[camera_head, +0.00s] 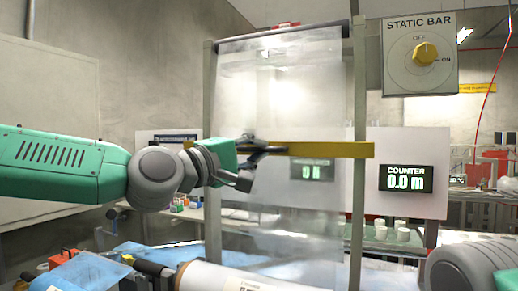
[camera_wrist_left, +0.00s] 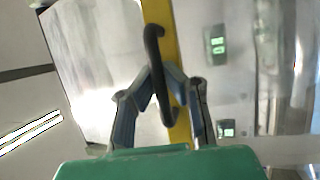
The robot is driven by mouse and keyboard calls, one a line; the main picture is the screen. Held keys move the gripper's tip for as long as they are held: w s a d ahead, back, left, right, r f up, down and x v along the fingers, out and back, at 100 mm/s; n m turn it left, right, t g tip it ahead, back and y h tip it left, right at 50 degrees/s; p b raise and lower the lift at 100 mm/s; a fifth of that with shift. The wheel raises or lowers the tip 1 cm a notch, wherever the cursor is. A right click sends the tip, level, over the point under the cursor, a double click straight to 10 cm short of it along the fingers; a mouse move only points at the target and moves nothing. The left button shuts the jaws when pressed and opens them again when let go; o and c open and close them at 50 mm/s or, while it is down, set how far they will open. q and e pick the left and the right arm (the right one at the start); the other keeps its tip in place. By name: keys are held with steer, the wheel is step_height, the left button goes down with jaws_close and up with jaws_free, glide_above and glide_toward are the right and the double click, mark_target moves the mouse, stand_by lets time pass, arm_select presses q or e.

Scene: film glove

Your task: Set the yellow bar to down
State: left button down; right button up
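The yellow bar (camera_head: 320,149) lies level across the upright frame, at about mid-height, in front of the clear film (camera_head: 290,90). It also shows in the left wrist view (camera_wrist_left: 161,14), with a black handle (camera_wrist_left: 152,48) on its face. My left gripper (camera_head: 252,155) is at the bar's left half. In the left wrist view its two fingers (camera_wrist_left: 160,80) come together on the handle from both sides.
A static bar panel (camera_head: 420,55) with a yellow knob hangs at the upper right. A counter display (camera_head: 406,179) reads 0.0 m. A white roll (camera_head: 235,278) lies below the film. Frame posts (camera_head: 358,220) stand on both sides of the film.

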arm_select(q)
steer(key=shift+d+f, duration=0.1)
steer(key=shift+f, duration=0.45)
steer(key=c, duration=1.6)
jaws_free()
steer(key=shift+a+r, duration=0.1)
steer(key=shift+a, duration=0.15)
steer(key=shift+s+a, duration=0.15)
steer(key=v, duration=1.1)
steer(key=shift+a, duration=0.35)
steer(key=shift+d, duration=0.2)
